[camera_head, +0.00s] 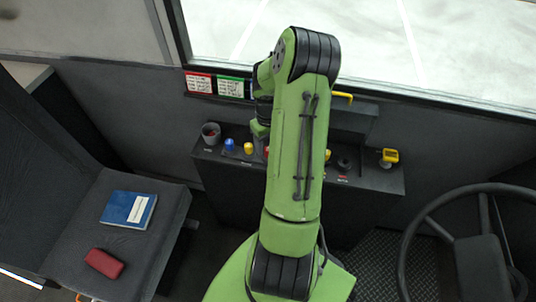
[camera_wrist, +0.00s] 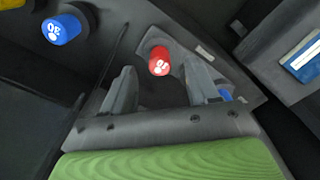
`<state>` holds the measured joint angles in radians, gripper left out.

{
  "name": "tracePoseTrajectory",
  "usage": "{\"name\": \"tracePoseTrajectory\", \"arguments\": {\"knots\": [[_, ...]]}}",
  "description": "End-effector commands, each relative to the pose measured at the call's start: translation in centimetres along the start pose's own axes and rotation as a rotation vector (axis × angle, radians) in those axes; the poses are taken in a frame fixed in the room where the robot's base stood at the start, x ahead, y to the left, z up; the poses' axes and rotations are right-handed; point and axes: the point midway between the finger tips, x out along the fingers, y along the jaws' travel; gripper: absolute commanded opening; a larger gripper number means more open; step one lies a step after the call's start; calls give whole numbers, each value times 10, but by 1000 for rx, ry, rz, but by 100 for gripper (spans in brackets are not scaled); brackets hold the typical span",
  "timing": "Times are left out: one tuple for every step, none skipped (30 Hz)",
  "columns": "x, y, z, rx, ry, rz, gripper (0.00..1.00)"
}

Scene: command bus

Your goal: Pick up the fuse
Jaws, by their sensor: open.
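A red piece (camera_wrist: 159,62) with a white mark on its end, which appears to be the fuse, shows between the fingertips of my gripper (camera_wrist: 160,70) in the wrist view. It sits at a round grey opening, apparently the grey cup (camera_head: 211,132) with something reddish inside at the left end of the console in the head view. My gripper is open, with a finger on each side of the red piece in the picture; I cannot tell how far above it they are.
A blue knob (camera_wrist: 65,28) stands beside the cup; it also shows on the console (camera_head: 229,145). A seat holds a blue book (camera_head: 129,209) and a red case (camera_head: 104,263). A steering wheel (camera_head: 408,240) is at right.

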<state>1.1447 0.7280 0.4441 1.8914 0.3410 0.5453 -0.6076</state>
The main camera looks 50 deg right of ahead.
Motion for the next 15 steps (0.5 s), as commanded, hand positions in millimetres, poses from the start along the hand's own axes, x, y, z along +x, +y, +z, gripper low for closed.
{"name": "tracePoseTrajectory", "arguments": {"knots": [[15,0,0,1,-2,-3,59],[22,0,0,1,-2,-3,59],[29,0,0,1,-3,-4,59],[34,0,0,2,-2,-3,59],[37,0,0,2,-2,-2,59],[39,0,0,2,-1,-1,59],[39,0,-1,1,-1,-1,59],[38,0,-1,1,0,0,59],[37,0,-1,1,0,0,59],[37,0,-1,1,0,0,59],[37,0,-1,1,0,0,59],[36,0,-1,1,0,0,55],[36,0,-1,1,0,0,50],[36,0,-1,1,0,0,45],[36,0,-1,1,0,0,39]]}}
